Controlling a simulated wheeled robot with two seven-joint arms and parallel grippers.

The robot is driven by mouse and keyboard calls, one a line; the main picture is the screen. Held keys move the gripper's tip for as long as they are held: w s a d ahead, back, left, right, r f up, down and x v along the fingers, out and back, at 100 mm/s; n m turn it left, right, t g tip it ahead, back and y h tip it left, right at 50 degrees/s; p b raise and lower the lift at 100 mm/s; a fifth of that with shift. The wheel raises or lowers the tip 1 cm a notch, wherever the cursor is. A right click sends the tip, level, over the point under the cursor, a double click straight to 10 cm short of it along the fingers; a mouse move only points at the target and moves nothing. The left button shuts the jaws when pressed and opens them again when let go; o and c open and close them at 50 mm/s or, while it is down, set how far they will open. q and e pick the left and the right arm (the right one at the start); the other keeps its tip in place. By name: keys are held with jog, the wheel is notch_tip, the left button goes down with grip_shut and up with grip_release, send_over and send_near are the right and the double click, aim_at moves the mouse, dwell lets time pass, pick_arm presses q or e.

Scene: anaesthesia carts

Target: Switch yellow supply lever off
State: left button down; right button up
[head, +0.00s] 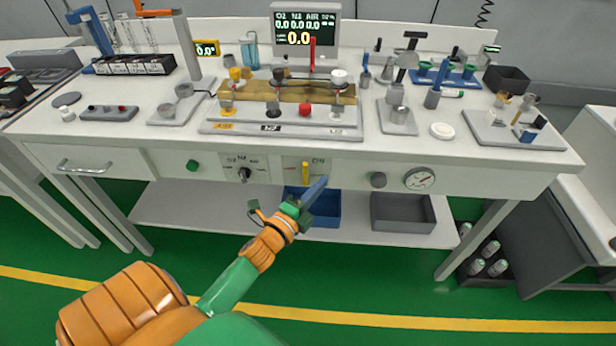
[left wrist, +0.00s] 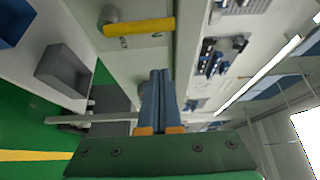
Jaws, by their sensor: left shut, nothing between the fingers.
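The yellow supply lever (head: 305,172) stands upright on the front panel of the white cart, below the worktop edge. It also shows in the left wrist view as a yellow bar (left wrist: 140,27) on a round grey mount. My left gripper (head: 323,180) is shut and empty, its blue fingers just to the right of the lever and slightly below its middle. In the left wrist view the closed fingertips (left wrist: 159,72) are apart from the bar. My right gripper is not in view.
On the same panel are a green knob (head: 193,166), a black selector (head: 244,175), a grey knob (head: 378,180) and a round gauge (head: 419,179). A blue bin (head: 325,212) and a grey bin (head: 403,214) stand on the lower shelf. A display (head: 306,28) stands on the worktop.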

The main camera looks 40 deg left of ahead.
aim_at(306, 178)
pick_arm(q)
jog(key=shift+w+a+p, duration=0.15)
jog(key=shift+w+a, duration=0.05)
jog(key=shift+a, duration=0.75)
jog(key=shift+w+a+p, duration=0.15)
jog(key=shift+a, duration=0.75)
jog(key=shift+a+b, duration=0.1)
jog(key=shift+b, duration=0.25)
jog(key=shift+s+n, duration=0.1)
jog(key=shift+n, duration=0.2)
